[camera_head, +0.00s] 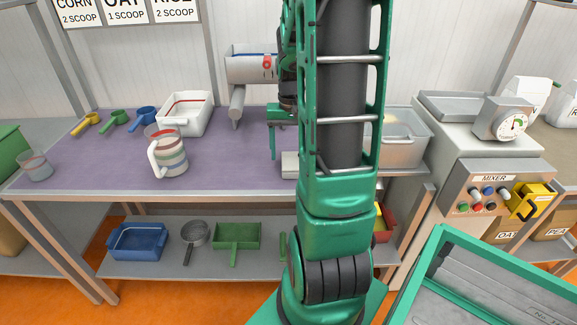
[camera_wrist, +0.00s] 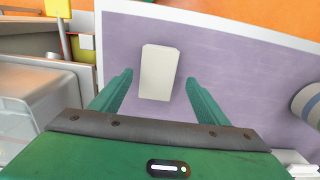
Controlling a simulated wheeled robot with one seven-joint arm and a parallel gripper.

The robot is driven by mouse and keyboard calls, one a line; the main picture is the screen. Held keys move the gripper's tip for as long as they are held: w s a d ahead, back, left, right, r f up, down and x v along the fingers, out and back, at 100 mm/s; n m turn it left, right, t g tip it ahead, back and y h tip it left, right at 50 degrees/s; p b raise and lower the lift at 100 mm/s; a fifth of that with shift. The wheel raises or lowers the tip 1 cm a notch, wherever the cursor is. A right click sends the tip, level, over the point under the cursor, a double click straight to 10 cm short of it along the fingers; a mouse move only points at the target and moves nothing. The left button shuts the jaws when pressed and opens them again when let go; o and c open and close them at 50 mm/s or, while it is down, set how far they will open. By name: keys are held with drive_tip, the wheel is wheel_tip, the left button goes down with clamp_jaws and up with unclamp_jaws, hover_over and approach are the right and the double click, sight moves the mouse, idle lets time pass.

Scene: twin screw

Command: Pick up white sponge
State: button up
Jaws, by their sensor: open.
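The white sponge (camera_wrist: 159,72) is a pale rectangular block lying on the purple table top (camera_head: 100,160). In the head view, part of the white sponge (camera_head: 290,164) shows just left of my arm; the rest is hidden behind it. My gripper (camera_wrist: 159,88) is open in the wrist view, with one green finger to the left and one to the right of the sponge. Neither finger appears to touch it. In the head view, a green finger of my gripper (camera_head: 273,141) shows above and left of the sponge.
A clear bin (camera_head: 403,145) stands at the table's right end. A striped pitcher (camera_head: 168,155), a white tub (camera_head: 185,113) and several coloured scoops (camera_head: 115,119) sit to the left. The purple surface left of the sponge is clear. The mixer (camera_head: 497,185) stands at right.

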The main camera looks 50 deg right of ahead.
sight(291, 160)
drive_tip(key=f, duration=0.4)
drive_tip(key=shift+d+f, duration=0.1)
drive_tip(key=shift+d, duration=0.1)
drive_tip(key=shift+s, duration=0.1)
drive_tip(key=c, duration=1.2)
drive_tip(key=shift+r, duration=0.5)
drive_tip(key=r, duration=0.2)
drive_tip(key=a+r, duration=0.1)
drive_tip(key=r, duration=0.1)
drive_tip(key=a+r, duration=0.6)
drive_tip(key=a, duration=0.4)
drive_tip(key=shift+a, duration=0.35)
